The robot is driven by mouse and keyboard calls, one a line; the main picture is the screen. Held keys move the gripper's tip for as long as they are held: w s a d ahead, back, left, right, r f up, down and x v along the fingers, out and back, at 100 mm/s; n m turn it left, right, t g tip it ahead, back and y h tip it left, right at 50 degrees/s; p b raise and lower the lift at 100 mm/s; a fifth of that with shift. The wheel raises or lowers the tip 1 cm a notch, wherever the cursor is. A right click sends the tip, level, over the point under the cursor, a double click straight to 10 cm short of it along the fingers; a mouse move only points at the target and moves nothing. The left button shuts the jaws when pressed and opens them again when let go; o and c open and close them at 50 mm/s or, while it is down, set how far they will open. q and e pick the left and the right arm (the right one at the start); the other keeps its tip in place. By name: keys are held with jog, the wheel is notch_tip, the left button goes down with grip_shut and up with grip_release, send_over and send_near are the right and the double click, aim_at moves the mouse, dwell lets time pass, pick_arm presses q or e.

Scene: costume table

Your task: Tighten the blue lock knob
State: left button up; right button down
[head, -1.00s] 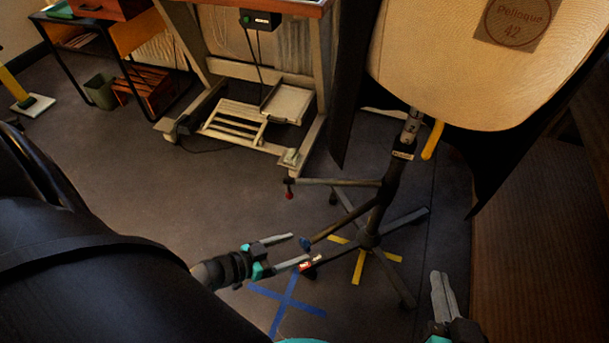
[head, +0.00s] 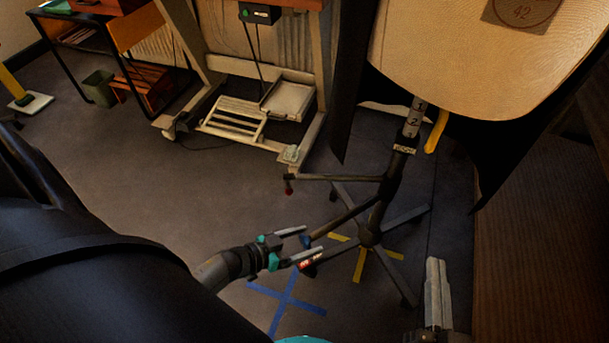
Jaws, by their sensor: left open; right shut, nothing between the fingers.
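The blue lock knob (head: 305,241) is small and dark blue, on the end of a dark bar that slants down-left from the stand's pole (head: 383,200). My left gripper (head: 315,240) is open, with one finger above and one below the knob in the head view; whether either finger touches it I cannot tell. The lower finger passes by a small red-and-white label (head: 307,262). My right gripper (head: 435,260) is shut and empty, pointing up at the lower right, apart from the stand.
A rounded wooden board (head: 480,65) tops the stand above a numbered scale (head: 414,118). Another bar ends in a red knob (head: 289,188). Stand legs (head: 405,216) spread over yellow floor tape (head: 359,266). A blue tape cross (head: 286,299) lies on open floor. A wheeled frame (head: 290,157) stands behind.

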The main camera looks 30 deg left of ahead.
pick_arm(q)
grip_shut()
dwell(0.5)
jog(key=shift+m, duration=0.3)
jog(key=shift+s+d+m+t+y, duration=0.1)
jog(key=shift+m+t+y, duration=0.3)
jog(key=shift+m+y, duration=0.65)
jog(key=shift+f+m+t+y, duration=0.1)
jog(key=shift+m+t+y, duration=0.45)
jog(key=shift+m, duration=0.7)
jog(key=m+t+y, duration=0.1)
jog(key=m, duration=0.1)
jog(key=shift+m, duration=0.4)
jog(key=shift+m+t+y, duration=0.45)
jog(key=shift+m+y, duration=0.05)
jog(key=shift+m, duration=0.5)
jog(key=shift+m+t, duration=0.3)
jog(key=shift+m, duration=0.4)
